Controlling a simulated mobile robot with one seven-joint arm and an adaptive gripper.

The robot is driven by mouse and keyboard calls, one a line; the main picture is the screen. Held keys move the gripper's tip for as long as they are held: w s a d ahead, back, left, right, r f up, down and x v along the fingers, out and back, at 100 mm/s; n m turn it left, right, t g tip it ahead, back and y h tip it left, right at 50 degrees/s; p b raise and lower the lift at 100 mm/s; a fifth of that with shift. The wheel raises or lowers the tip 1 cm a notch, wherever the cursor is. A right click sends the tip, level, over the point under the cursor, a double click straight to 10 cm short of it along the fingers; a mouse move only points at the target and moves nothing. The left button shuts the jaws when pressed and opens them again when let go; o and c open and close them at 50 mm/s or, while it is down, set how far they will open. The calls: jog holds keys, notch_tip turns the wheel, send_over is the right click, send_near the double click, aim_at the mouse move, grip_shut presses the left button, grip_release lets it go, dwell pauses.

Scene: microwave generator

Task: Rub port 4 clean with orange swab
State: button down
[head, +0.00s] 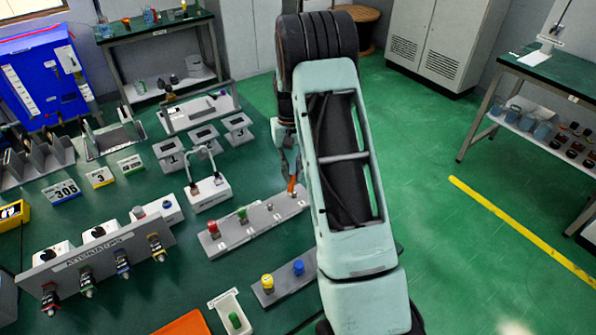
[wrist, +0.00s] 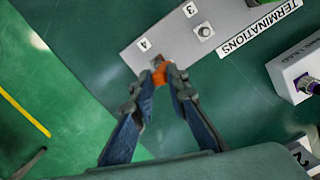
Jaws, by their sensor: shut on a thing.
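My gripper (wrist: 161,80) is shut on the orange swab (wrist: 159,73), whose orange part shows between the fingertips in the wrist view. In the head view, the swab (head: 291,187) shows as a small orange spot beside my arm. The swab is over the grey terminations plate (wrist: 172,34), at the end next to the "4" label (wrist: 143,44). Port 4 is mostly hidden behind the swab and fingertips, and I cannot tell whether the swab touches it. Port 3 (wrist: 205,31) is a bare metal connector beside it.
In the head view, a red cap (head: 213,229) and a green cap (head: 242,214) stand on the same plate. A second plate with yellow (head: 267,282) and blue (head: 298,267) caps is nearer. A white box (wrist: 300,72) stands close by. Free floor lies right of the table.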

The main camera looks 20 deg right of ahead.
jog(key=shift+s+a+f, duration=0.2)
jog(key=shift+s+a, duration=0.15)
jog(key=shift+a, duration=0.35)
notch_tip(320, 180, up, 6)
jog(key=p, duration=0.3)
jog(key=shift+w+r, duration=0.1)
jog(key=shift+w, duration=0.05)
notch_tip(320, 180, up, 3)
jog(key=shift+f+p, duration=0.1)
jog(key=shift+p, duration=0.95)
